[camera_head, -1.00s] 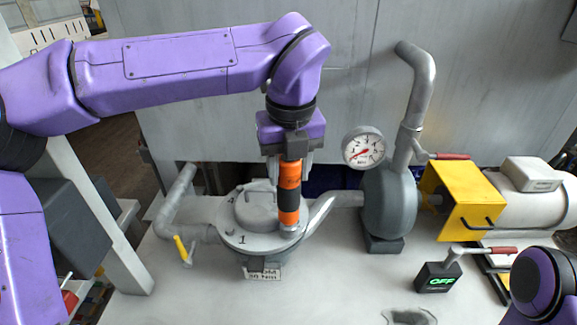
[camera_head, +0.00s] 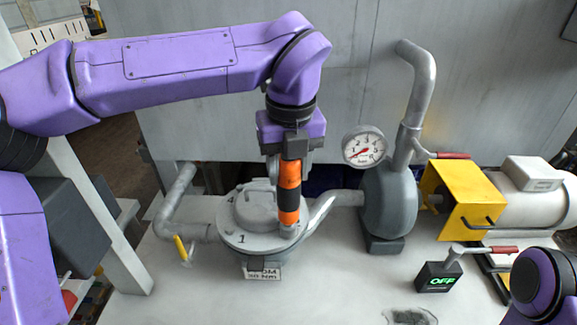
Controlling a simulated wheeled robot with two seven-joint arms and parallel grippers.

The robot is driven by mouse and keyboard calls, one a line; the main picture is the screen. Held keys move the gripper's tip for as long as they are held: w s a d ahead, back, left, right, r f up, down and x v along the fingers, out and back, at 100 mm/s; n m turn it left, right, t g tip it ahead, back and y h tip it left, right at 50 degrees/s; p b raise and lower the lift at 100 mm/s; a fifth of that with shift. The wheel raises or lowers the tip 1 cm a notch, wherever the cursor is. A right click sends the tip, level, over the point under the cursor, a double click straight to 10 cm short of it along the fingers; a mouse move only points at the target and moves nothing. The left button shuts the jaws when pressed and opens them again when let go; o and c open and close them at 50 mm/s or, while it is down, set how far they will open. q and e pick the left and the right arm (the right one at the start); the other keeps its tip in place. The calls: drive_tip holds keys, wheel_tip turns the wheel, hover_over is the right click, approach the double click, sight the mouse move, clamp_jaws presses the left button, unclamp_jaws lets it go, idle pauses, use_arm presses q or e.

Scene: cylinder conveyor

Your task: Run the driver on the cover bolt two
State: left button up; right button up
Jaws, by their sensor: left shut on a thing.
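The round grey pump cover (camera_head: 256,205) has raised numbers on its rim, with a 1 at the front and a 4 at the left. My left gripper (camera_head: 288,160) points down and is shut on the orange and black driver (camera_head: 289,192). The driver stands upright over the right front part of the cover rim, its lower end at the rim. The bolt under it is hidden, and I cannot read its number. My right gripper is out of view; only part of my right arm shows at the lower right.
A pressure gauge (camera_head: 364,147) and a grey pump body (camera_head: 389,205) stand right of the cover. A yellow-handled valve (camera_head: 182,248) is at the left. The front bench is mostly clear.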

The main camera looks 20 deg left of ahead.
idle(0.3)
use_arm(q)
drive_tip(key=shift+r+p, duration=1.4)
drive_tip(key=shift+r, duration=0.35)
